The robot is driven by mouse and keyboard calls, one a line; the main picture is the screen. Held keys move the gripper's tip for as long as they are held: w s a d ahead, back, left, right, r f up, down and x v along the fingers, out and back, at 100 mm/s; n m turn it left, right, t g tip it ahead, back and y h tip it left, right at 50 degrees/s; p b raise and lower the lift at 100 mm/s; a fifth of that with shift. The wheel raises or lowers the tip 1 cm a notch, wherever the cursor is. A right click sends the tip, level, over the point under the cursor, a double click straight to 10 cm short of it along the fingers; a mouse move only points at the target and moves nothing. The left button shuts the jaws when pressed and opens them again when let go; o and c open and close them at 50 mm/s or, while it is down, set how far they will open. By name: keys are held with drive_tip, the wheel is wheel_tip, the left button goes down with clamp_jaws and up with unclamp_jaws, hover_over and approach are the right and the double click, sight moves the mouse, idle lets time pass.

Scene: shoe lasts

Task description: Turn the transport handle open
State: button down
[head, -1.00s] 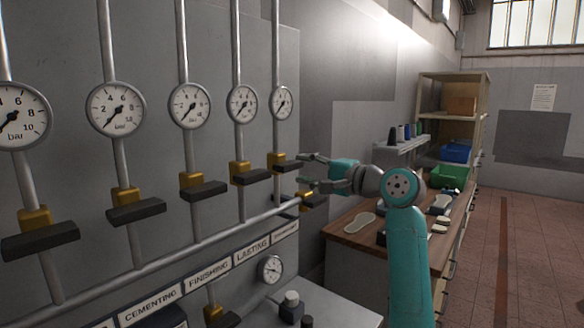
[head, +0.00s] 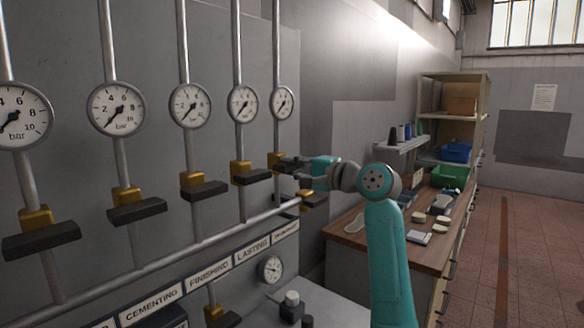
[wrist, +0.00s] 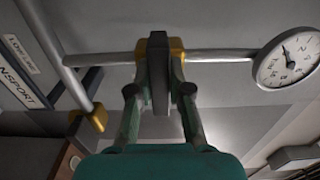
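The transport handle is the dark lever on the brass valve at the far right of the row, on the last upright pipe. In the wrist view the transport handle (wrist: 159,75) stands across its pipe, in front of the brass valve body (wrist: 176,48). My gripper (head: 290,168) is at this lever in the head view and hides much of it. In the wrist view the fingers of my gripper (wrist: 159,92) lie one on each side of the lever and appear closed on it. The transport gauge (head: 283,103) is above the valve.
Several similar valves with dark levers, such as the lasting handle (head: 252,176), stand to the left. A sloping pipe (head: 190,250) runs below them, with a label strip (head: 210,273) underneath. A wooden bench (head: 350,238) is at the right; the floor beyond is clear.

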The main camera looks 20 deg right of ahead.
drive_tip(key=shift+n, duration=0.3)
drive_tip(key=n, duration=0.3)
drive_tip(key=shift+n, duration=0.3)
drive_tip(key=n, duration=0.4)
drive_tip(key=shift+n, duration=0.3)
drive_tip(key=n, duration=0.4)
drive_tip(key=shift+n, duration=2.5)
drive_tip(key=c, duration=1.1)
unclamp_jaws()
